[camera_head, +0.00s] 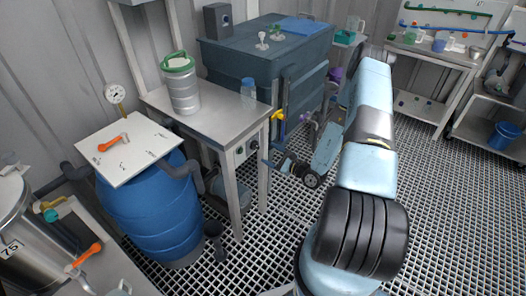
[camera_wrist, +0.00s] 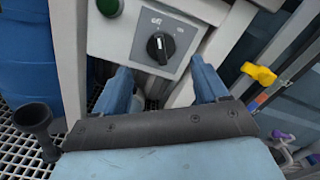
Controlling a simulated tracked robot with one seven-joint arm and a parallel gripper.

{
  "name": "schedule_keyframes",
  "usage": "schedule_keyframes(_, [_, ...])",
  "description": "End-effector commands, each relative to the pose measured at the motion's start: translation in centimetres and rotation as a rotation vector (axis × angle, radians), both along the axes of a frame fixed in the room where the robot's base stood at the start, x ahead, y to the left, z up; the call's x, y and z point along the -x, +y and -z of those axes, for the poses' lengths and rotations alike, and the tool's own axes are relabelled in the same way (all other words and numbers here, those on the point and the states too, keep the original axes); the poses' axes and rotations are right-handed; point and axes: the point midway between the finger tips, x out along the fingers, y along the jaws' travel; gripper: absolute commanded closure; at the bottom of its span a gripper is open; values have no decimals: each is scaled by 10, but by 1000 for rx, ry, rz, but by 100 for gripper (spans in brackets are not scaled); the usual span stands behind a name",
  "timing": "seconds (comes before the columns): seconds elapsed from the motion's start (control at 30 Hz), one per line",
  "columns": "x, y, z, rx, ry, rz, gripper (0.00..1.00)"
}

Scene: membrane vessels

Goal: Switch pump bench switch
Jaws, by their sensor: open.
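The pump bench switch (camera_wrist: 160,48) is a black rotary knob on a light grey plate, with "OFF" and "ON" marks above it. It shows in the wrist view at the upper middle, on the bench's front panel. In the head view the panel (camera_head: 247,150) is small, under the bench top at its right end. My gripper (camera_wrist: 161,78) has its two blue fingers apart and empty, one on each side below the knob in the picture. No contact with the knob shows.
A green button (camera_wrist: 109,7) sits left of the switch. A yellow valve handle (camera_wrist: 259,74) is to the right. The bench (camera_head: 205,113) carries a metal canister (camera_head: 181,90) and a clear beaker (camera_head: 248,88). A blue barrel (camera_head: 155,215) stands left. The grating floor is open at right.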

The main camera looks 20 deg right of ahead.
Motion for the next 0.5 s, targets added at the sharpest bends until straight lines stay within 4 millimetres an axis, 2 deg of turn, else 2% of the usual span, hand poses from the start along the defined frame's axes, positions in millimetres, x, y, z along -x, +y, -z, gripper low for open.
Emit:
schedule_keyframes(0.2, [34,-24,1,-1,1,1,27])
schedule_keyframes(0.5, [57,-41,1,-1,1,0,27])
